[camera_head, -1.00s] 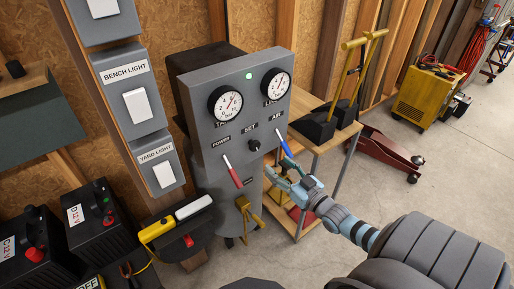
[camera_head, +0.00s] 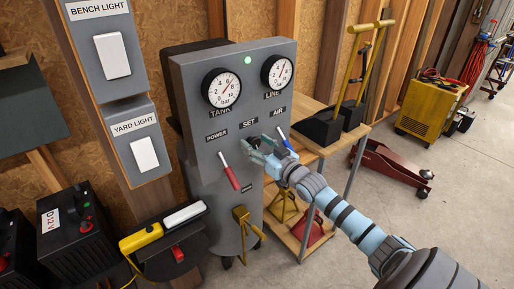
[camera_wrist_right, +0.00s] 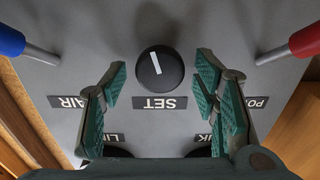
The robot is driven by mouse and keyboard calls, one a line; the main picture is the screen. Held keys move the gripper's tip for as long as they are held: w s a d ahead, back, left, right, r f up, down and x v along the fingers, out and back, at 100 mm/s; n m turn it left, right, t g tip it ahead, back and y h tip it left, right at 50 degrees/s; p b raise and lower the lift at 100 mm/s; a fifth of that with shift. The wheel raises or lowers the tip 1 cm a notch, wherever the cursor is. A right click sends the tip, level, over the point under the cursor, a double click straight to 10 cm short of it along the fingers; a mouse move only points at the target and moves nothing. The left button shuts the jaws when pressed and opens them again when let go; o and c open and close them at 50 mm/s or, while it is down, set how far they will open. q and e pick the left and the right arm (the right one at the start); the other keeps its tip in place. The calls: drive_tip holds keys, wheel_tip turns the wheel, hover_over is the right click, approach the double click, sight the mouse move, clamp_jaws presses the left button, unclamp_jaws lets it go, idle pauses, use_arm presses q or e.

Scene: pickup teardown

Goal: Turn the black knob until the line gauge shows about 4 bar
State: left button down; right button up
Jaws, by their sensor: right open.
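The black knob (camera_wrist_right: 155,68), with a white pointer line, sits on the grey panel below the SET label. In the wrist view it lies between the spread fingers of my right gripper (camera_wrist_right: 163,76), with a gap on each side. In the head view my right gripper (camera_head: 262,149) is at the panel and partly covers the knob (camera_head: 254,142). The line gauge (camera_head: 278,72) is at the panel's upper right; its needle points up and slightly right, but the exact reading is too small to tell. My left gripper is not in view.
The red POWER lever (camera_head: 229,172) and blue AIR lever (camera_head: 284,138) stick out either side of the knob. The tank gauge (camera_head: 221,88) is at the upper left, near a lit green lamp (camera_head: 248,60). A wooden bench (camera_head: 322,146) stands right of the panel.

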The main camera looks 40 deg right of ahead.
drive_tip(key=c, duration=1.1)
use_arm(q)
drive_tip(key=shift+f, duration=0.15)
use_arm(e)
drive_tip(key=shift+n, duration=0.3)
drive_tip(key=n+b, duration=0.2)
drive_tip(key=n, duration=0.2)
drive_tip(key=shift+f, duration=0.1)
drive_tip(key=n, duration=0.2)
drive_tip(key=shift+a+n+b, duration=0.1)
drive_tip(key=shift+n+b, duration=0.2)
drive_tip(key=shift+b, duration=0.05)
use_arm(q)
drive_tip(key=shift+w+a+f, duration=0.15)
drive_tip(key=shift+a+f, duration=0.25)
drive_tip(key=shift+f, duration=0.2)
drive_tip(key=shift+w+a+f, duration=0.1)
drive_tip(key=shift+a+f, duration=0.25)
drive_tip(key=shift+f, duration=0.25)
use_arm(e)
drive_tip(key=shift+n, duration=0.3)
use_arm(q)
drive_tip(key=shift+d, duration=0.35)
